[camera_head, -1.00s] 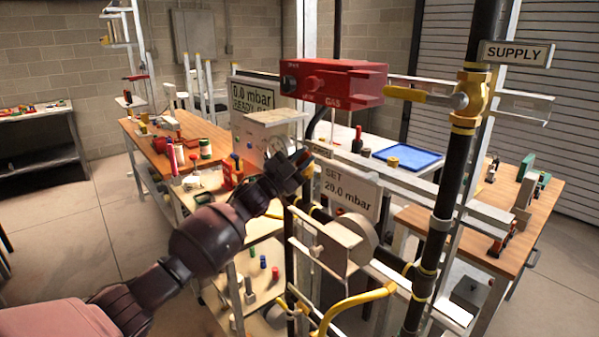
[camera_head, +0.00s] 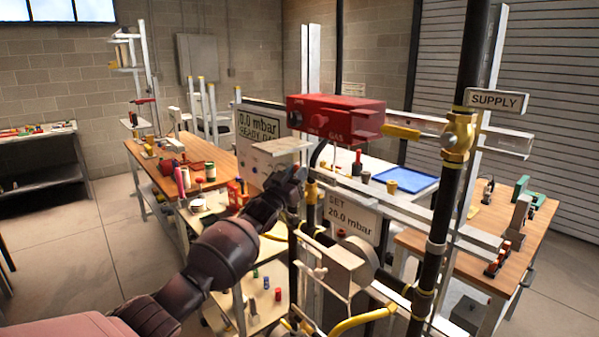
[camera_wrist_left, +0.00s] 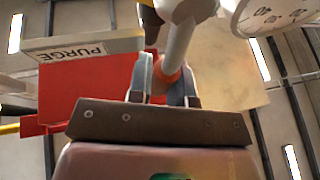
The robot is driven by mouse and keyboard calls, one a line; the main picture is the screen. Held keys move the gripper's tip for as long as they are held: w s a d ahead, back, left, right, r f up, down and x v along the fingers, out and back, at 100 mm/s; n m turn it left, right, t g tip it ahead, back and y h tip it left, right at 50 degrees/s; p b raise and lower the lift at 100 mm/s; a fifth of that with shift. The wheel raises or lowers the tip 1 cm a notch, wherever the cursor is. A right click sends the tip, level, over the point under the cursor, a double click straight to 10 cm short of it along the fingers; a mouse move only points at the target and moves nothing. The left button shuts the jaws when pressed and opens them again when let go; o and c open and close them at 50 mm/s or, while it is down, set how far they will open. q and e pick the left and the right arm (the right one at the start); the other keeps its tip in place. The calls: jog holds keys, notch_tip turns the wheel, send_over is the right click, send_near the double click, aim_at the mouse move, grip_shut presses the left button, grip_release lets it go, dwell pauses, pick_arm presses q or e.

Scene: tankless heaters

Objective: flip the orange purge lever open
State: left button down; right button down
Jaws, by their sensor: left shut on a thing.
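My left gripper (camera_head: 293,186) reaches in from the left, just right of a pale box. In the left wrist view its two blue-grey fingers (camera_wrist_left: 163,82) are shut on the orange purge lever (camera_wrist_left: 168,76); only a small orange patch shows between them. A pale grey stem (camera_wrist_left: 182,36) rises from the fingers. The PURGE sign (camera_wrist_left: 75,53) reads upside down to the left. In the head view the gripper hides the lever. My right gripper is in neither view.
A red gas box (camera_head: 336,118) stands above right of my gripper. A SET 20.0 mbar sign (camera_head: 350,216) is to the lower right. A dial gauge (camera_wrist_left: 275,14) is close by in the wrist view. A black pipe with a yellow valve (camera_head: 459,135) stands at right.

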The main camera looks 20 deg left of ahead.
pick_arm(q)
jog(key=shift+w+a+n, duration=0.1)
jog(key=shift+a+n, duration=0.05)
jog(key=shift+n, duration=0.25)
jog(key=c, duration=1)
grip_release()
jog(key=shift+c, duration=0.2)
jog(key=shift+f, duration=0.1)
jog(key=v, duration=1)
jog(key=shift+s+b, duration=0.4)
jog(key=shift+s, duration=0.05)
